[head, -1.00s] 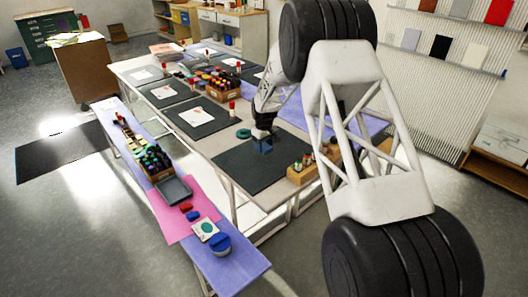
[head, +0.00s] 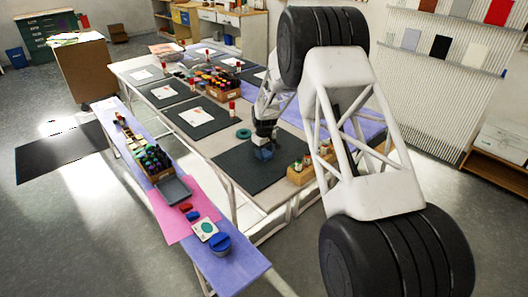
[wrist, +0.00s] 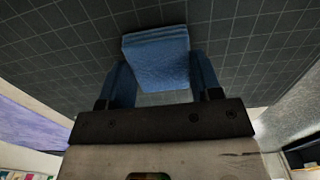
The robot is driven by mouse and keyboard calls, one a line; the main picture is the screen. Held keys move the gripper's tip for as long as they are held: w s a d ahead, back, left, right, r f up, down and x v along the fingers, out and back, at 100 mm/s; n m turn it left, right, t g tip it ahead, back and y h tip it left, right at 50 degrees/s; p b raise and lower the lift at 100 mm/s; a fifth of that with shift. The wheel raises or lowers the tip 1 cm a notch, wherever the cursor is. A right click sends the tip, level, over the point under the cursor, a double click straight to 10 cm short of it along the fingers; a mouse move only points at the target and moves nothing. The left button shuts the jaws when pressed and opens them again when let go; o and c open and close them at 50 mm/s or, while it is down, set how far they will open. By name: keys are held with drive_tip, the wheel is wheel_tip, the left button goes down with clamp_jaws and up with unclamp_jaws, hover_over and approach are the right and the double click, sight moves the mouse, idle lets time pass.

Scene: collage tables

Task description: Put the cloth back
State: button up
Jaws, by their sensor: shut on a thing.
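The blue folded cloth (wrist: 156,62) sits between the two fingers of my gripper (wrist: 162,80) in the wrist view. The fingers are shut on it from both sides. In the head view the cloth (head: 263,153) shows as a small blue patch over the dark cutting mat (head: 236,165) at the near end of the long table. My gripper (head: 264,141) points down at it from above. I cannot tell whether the cloth still touches the mat.
A wooden holder with jars (head: 300,174) stands right of the cloth. A green ring (head: 243,133) lies at the mat's far edge.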

sight(264, 152)
drive_tip(key=shift+f, duration=0.15)
drive_tip(key=o, duration=0.9)
wheel_tip(264, 152, up, 12)
drive_tip(key=shift+r, duration=0.2)
idle(0.9)
